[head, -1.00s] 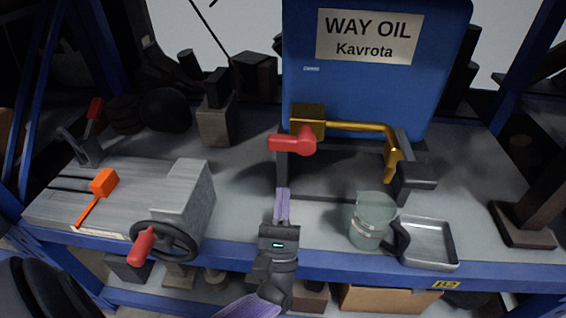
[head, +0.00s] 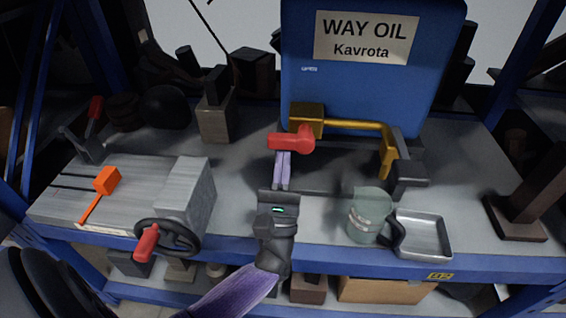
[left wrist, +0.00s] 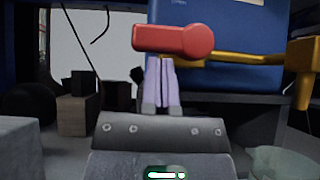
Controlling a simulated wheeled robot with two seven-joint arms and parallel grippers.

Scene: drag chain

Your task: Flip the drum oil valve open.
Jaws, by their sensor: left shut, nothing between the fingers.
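The blue oil drum (head: 345,90) labelled WAY OIL stands at the back of the bench on a dark stand. Its brass valve and pipe (head: 350,124) run across the front to a spout at the right. The red valve handle (head: 291,141) points left; it also shows in the left wrist view (left wrist: 172,38). My left gripper (head: 282,158) is shut and empty, with its pale fingers upright just below the handle. In the left wrist view the fingertips (left wrist: 162,60) reach the handle's underside; I cannot tell if they touch. My right gripper is not in view.
A glass jug (head: 368,217) and a metal tray (head: 424,232) stand at the bench's front right. A grey vise-like block (head: 185,190) with a handwheel (head: 168,237) and an orange lever (head: 105,182) sit at the left. Wooden blocks stand behind.

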